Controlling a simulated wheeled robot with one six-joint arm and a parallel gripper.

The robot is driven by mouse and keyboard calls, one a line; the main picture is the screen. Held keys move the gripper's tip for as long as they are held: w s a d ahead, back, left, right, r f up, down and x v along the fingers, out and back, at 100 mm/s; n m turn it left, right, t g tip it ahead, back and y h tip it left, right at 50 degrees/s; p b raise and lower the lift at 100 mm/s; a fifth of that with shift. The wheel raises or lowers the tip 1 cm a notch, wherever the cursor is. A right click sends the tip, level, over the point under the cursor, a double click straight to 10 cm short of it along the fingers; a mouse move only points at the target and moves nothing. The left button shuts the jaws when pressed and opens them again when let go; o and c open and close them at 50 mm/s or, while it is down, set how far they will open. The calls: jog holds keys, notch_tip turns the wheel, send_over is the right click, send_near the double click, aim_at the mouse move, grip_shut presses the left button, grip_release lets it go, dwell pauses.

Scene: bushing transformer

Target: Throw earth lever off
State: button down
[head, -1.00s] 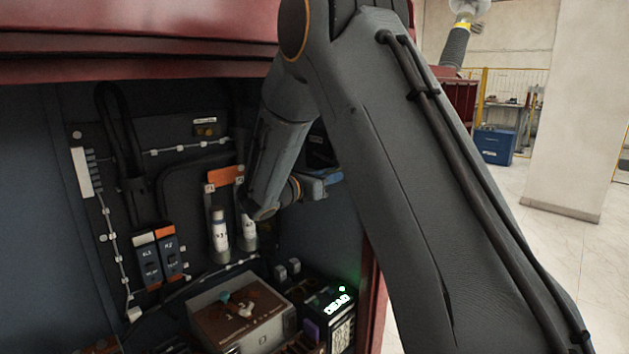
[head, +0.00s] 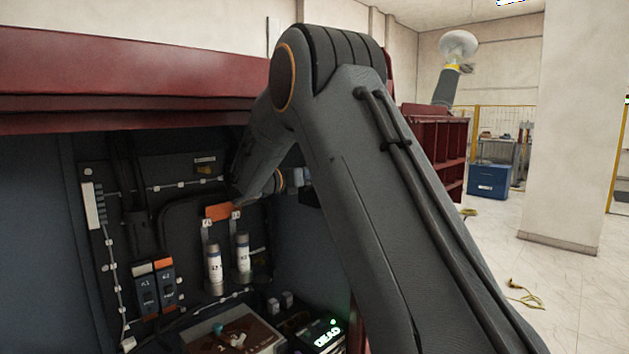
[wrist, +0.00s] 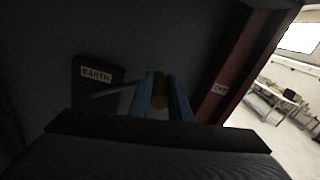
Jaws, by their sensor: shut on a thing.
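In the wrist view, the earth lever shows as a thin pale rod (wrist: 112,91) that runs from a dark plate with an EARTH label (wrist: 96,74) to a yellowish knob (wrist: 159,92). My gripper (wrist: 163,80), with two blue fingers, is shut on that knob. A small label (wrist: 220,88), which seems to read OFF, is on the red post to the right of the knob.
The red post (wrist: 235,70) stands close right of my fingers. Open floor lies to the right.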

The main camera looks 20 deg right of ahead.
jog(key=shift+w+a+r, duration=0.1)
jog(key=shift+w+r, duration=0.2)
jog(key=shift+r, duration=0.05)
dwell(0.3)
jog(key=c, duration=1.6)
grip_release()
jog(key=shift+w+a, duration=0.1)
jog(key=shift+w, duration=0.05)
jog(key=shift+c, duration=0.2)
jog(key=b+v, duration=0.3)
jog(key=v, duration=0.4)
jog(key=shift+s+a, duration=0.25)
jog(key=shift+a, duration=0.1)
